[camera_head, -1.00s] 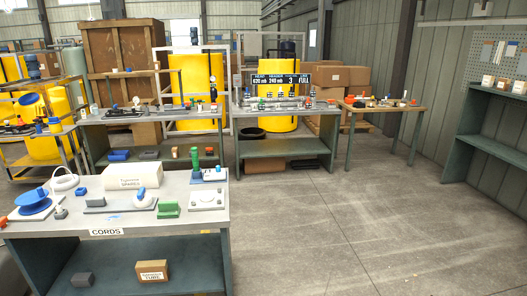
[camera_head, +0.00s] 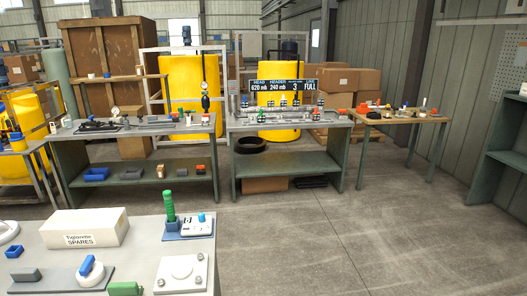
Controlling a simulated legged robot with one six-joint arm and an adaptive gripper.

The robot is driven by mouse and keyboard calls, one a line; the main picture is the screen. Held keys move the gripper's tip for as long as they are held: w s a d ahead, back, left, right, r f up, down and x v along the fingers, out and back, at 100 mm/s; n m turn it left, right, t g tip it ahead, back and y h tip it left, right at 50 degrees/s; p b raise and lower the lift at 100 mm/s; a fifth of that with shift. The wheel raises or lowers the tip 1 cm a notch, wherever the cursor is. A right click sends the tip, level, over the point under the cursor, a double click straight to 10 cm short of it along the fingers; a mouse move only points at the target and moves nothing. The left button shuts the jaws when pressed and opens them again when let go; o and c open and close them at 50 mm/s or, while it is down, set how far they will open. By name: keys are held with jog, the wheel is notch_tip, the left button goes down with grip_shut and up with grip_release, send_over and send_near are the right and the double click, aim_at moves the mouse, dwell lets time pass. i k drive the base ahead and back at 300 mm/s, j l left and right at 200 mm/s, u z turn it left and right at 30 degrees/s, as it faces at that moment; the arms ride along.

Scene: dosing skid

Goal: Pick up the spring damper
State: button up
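I cannot single out the spring damper with certainty. A green ribbed upright piece (camera_head: 170,206) stands on the near bench, at the left end of a flat blue and white block (camera_head: 190,226); I cannot tell whether it is the spring damper. Small parts on the farther benches are too small to name surely. My gripper is not in view.
The near bench (camera_head: 140,236) fills the lower left, with a white spares box (camera_head: 84,227) and several fittings. Behind it stand a left bench (camera_head: 130,131), a middle bench (camera_head: 280,122) with a sign, and a right table (camera_head: 405,119). Open floor (camera_head: 340,230) lies centre and right.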

aim_at(261, 117)
jog(key=i, duration=1.45)
jog(key=i+l+u, duration=0.1)
jog(key=i, duration=1.4)
jog(key=i+u, duration=0.15)
jog(key=i, duration=0.15)
